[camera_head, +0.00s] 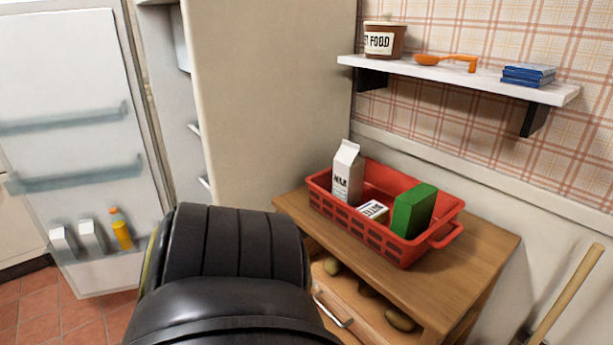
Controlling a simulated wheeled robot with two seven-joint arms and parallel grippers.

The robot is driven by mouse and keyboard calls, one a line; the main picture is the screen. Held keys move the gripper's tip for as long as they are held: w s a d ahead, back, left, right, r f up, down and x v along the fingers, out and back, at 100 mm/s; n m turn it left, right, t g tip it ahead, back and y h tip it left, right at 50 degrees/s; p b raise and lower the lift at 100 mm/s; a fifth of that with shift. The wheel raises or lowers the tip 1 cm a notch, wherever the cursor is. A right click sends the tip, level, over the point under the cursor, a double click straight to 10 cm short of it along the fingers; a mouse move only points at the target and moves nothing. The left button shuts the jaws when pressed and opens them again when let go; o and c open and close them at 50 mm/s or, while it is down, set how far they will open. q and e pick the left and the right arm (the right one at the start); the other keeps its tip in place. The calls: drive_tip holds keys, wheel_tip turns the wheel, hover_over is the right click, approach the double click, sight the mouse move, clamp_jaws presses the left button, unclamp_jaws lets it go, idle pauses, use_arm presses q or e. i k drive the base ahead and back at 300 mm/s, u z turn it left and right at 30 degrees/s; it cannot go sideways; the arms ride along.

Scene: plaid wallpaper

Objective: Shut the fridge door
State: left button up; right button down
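The fridge door (75,90) stands wide open at the left, its inner side facing me. Its door shelves hold white cartons (90,236) and an orange bottle (121,230) at the bottom. The fridge body (270,100) stands in the middle, with a narrow strip of its open inside showing between it and the door. A black arm link of mine fills the lower middle and hides the floor and the lower part of the fridge. Neither gripper shows in the head view.
A wooden cabinet (485,250) stands right of the fridge. On it is a red basket (380,240) with a milk carton (347,175), a butter pack (372,211) and a green box (413,210). A wall shelf (450,77) hangs above. A wooden handle (570,292) leans at right.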

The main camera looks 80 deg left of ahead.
sight(79, 142)
drive_tip(key=u, duration=4.9)
drive_tip(key=i, duration=4.8)
drive_tip(key=z, duration=2.05)
